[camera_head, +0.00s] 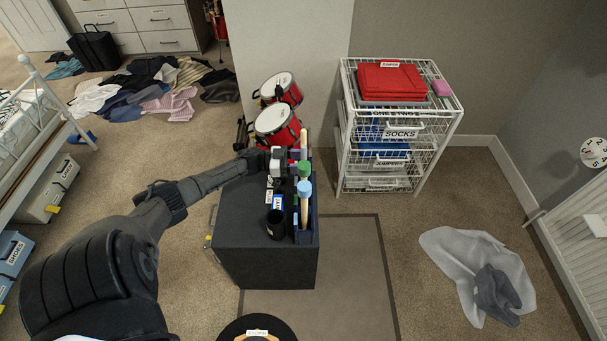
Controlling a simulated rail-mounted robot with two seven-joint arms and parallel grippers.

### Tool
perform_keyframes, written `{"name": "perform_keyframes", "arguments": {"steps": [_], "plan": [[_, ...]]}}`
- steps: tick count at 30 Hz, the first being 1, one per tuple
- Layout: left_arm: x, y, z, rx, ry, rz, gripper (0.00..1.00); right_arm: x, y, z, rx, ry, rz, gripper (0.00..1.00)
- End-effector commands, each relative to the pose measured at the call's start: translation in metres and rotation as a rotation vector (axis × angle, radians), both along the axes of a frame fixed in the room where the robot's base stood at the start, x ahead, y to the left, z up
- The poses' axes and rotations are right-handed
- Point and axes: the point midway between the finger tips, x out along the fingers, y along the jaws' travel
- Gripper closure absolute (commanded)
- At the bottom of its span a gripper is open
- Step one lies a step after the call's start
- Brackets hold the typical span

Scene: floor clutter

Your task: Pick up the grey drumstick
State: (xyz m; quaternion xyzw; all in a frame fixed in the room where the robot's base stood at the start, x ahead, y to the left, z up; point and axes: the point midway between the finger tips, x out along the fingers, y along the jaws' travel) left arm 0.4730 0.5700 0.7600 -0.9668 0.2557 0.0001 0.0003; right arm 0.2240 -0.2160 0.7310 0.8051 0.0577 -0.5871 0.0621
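A dark rack (304,238) stands on top of a dark grey cabinet (240,225). It holds upright sticks with coloured heads: a blue one (304,188), a green one (304,168) and a tan one (304,140). I cannot make out for certain which item is the grey drumstick. A pale grey-white piece (277,158) shows at the rack's far left side. My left gripper (270,160) reaches in from the left to this piece, at the cabinet's far edge. Its fingers are too small and overlapped to read. My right gripper is out of view.
A black cup (275,224) stands on the cabinet's near right part. Red drums (276,126) stand behind it. A white wire drawer unit (400,128) is to the right. Clothes (150,85) lie back left, grey cloth (480,270) front right.

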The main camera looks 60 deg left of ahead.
Motion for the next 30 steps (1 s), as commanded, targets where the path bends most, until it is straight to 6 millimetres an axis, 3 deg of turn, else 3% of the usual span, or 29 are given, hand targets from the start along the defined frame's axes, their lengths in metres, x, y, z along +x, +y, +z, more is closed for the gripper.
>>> {"name": "perform_keyframes", "arguments": {"steps": [7,17,30], "plan": [[0.025,-0.014,0.000,0.000,-0.001,-0.001,0.49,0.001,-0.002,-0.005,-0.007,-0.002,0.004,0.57],[0.028,-0.016,0.000,0.000,0.001,0.000,0.49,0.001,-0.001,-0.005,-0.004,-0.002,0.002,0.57],[0.028,-0.016,0.000,0.000,0.001,0.000,0.90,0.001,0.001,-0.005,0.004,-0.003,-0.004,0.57]]}}
